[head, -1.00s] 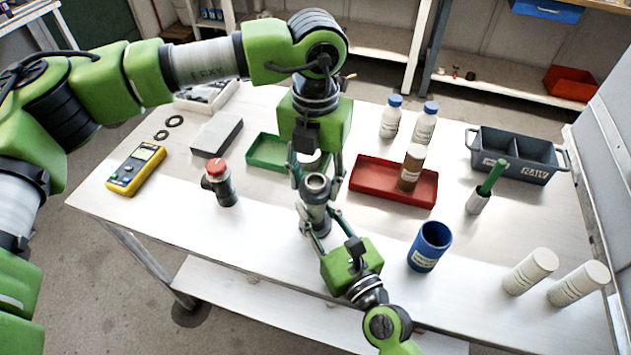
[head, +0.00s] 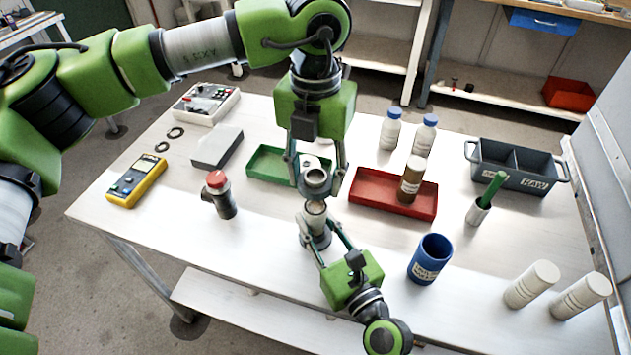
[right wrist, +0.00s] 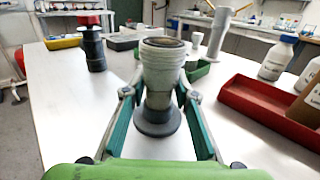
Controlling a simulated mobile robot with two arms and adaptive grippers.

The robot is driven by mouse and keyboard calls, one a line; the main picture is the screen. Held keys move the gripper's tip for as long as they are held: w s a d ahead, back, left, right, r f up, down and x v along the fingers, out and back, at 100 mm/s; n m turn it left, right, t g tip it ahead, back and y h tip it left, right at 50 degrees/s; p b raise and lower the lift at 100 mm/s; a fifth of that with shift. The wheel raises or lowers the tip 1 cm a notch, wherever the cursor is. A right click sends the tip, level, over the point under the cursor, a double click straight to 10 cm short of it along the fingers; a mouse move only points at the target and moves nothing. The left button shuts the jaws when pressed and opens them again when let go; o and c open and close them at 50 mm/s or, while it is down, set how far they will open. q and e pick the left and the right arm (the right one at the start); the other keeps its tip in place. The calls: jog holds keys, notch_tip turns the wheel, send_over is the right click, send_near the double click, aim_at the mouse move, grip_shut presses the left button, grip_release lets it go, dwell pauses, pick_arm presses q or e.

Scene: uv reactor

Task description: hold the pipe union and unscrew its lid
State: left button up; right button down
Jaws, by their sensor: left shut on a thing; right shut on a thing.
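The pipe union body (head: 315,228) stands upright on the table, a grey fitting with a wide dark base. Its open top rim and ribbed neck show in the right wrist view (right wrist: 163,62). My right gripper (head: 317,240) is shut around the body from the front, one finger on each side. My left gripper (head: 315,186) points down above it, shut on the grey ring-shaped lid (head: 316,177). The lid is apart from the body, above and slightly behind it. The lid and left gripper cannot be made out in the right wrist view.
A green tray (head: 262,166) lies behind, and a red tray (head: 375,207) with a brown bottle (head: 411,180) to the right. A red-capped dark fitting (head: 220,196) stands left, a blue cup (head: 430,258) right. The table front-left is clear.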

jog(key=c, duration=1.6)
grip_release()
jog(key=shift+o, duration=0.2)
jog(key=shift+s, duration=0.1)
